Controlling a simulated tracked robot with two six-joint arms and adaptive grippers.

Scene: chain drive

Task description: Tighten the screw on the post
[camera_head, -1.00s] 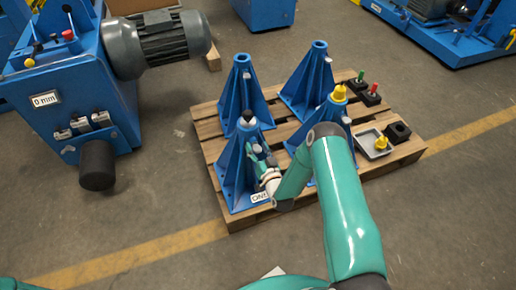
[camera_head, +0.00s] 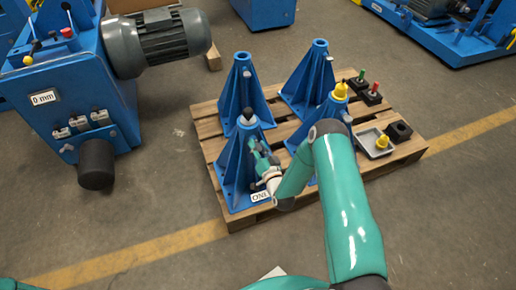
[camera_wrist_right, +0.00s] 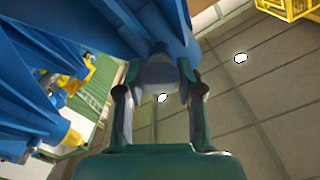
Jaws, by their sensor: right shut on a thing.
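A blue post (camera_head: 233,168) with a label (camera_head: 260,196) that seems to read ONE stands at the front left of the pallet. A black cap (camera_head: 247,115) sits on its top. My right gripper (camera_head: 254,146) is at the right side of this post, below the top. In the right wrist view, the right gripper (camera_wrist_right: 160,92) has its fingers on both sides of a grey round screw head (camera_wrist_right: 158,72) on the blue post, and is shut on it. The head view hides this screw behind the gripper. My left gripper is out of view.
More blue posts stand on the wooden pallet (camera_head: 205,128); one carries a yellow cap (camera_head: 340,91). A blue machine (camera_head: 75,75) with a motor stands at the left.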

